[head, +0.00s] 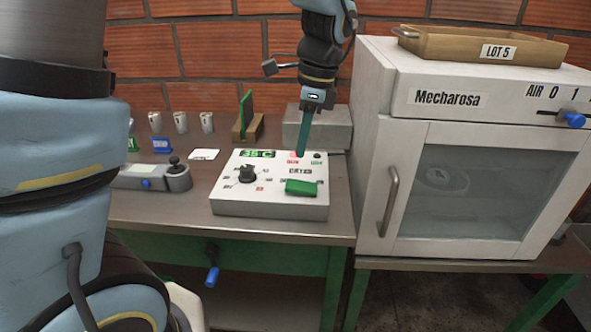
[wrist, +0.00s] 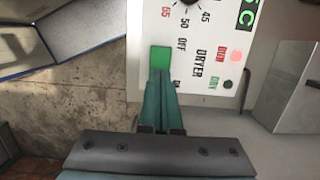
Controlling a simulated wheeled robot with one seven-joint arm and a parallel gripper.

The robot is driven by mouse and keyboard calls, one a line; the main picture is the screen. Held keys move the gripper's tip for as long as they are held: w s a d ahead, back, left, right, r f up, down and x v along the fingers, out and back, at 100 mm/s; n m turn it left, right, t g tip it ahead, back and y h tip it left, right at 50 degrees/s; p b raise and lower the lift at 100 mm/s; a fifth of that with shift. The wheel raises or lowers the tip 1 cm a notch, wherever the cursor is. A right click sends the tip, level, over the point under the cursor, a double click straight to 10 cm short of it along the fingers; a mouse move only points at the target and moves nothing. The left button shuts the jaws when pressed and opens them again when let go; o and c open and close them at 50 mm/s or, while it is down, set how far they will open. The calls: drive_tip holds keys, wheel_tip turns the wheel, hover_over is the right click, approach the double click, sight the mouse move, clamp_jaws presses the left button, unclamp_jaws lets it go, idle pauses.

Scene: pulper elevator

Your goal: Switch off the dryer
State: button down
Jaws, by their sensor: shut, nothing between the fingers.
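The ON end is partly hidden by my fingers. My gripper (head: 301,154) is shut and empty, pointing down over the panel. In the wrist view its teal fingertips (wrist: 157,82) overlap the switch's near end; I cannot tell whether they touch. A red lamp (wrist: 237,54) appears lit beside a dark one.
A white Mecharosa oven (head: 400,150) with a wooden LOT 5 tray (head: 480,46) on top stands at the right. Several small cups and a green plate in a wooden stand (head: 246,115) are behind. A brick wall closes the back.

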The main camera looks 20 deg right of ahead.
sight(294, 185)
drive_tip(key=f, duration=0.4)
drive_tip(key=a+f+p, duration=0.1)
drive_tip(key=f, duration=0.2)
drive_tip(key=shift+w+f, duration=0.1)
drive_tip(key=shift+w, duration=0.15)
drive_tip(key=shift+a, duration=0.1)
drive_tip(key=shift+a+f, duration=0.2)
drive_tip(key=shift+f, duration=0.05)
drive_tip(key=shift+d+h, duration=0.15)
drive_tip(key=shift+h, duration=0.15)
drive_tip(key=shift+s+d+r+p, duration=0.2)
drive_tip(key=shift+s+d+p, duration=0.15)
drive_tip(key=shift+d, duration=0.35)
drive_tip(key=shift+r, duration=0.15)
